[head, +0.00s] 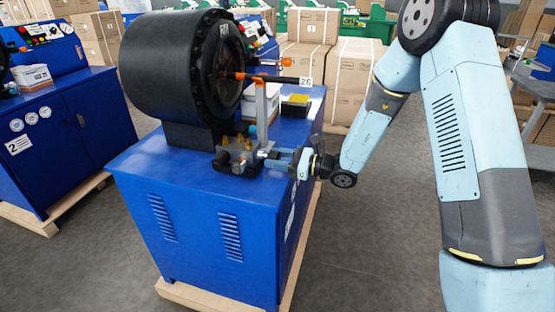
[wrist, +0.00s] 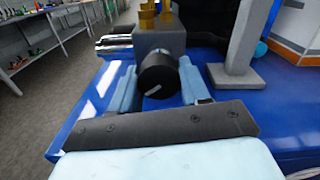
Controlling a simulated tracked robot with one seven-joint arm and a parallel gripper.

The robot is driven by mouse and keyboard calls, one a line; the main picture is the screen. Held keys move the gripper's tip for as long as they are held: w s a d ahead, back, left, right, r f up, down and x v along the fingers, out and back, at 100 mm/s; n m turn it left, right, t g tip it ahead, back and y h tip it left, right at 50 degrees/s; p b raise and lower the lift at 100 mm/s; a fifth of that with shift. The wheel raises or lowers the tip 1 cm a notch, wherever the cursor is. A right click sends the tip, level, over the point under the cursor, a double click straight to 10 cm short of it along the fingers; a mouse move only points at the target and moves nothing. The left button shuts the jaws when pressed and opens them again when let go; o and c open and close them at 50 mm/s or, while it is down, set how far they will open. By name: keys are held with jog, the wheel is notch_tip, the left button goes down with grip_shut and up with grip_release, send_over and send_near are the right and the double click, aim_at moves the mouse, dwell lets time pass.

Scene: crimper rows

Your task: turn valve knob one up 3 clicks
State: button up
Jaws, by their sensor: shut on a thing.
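A black round knob (wrist: 158,78) with a white pointer line sits on the front of a grey valve block (wrist: 160,37) in the wrist view. The line slants up to the right. My gripper (wrist: 158,85) has one light-blue finger on each side of the knob and is shut on it. In the head view, my gripper (head: 272,155) reaches in from the right to the valve block (head: 236,158) on the blue cabinet (head: 190,190). The knob is mostly hidden there by the fingers. Brass fittings (head: 238,140) stand on top of the block.
A big black crimper drum (head: 165,75) stands behind the block. A grey upright post (wrist: 238,50) stands close to the right finger in the wrist view. Another blue machine (head: 65,130) stands left.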

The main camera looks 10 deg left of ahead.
jog(key=shift+m, duration=0.6)
jog(key=m, duration=0.5)
jog(key=shift+m, duration=0.4)
jog(key=m, duration=0.4)
jog(key=shift+s, duration=0.1)
jog(key=shift+m, duration=1.8)
jog(key=o, duration=1)
jog(key=d, duration=0.9)
jog(key=s+d, duration=0.1)
jog(key=d, duration=0.3)
jog(key=shift+d, duration=0.35)
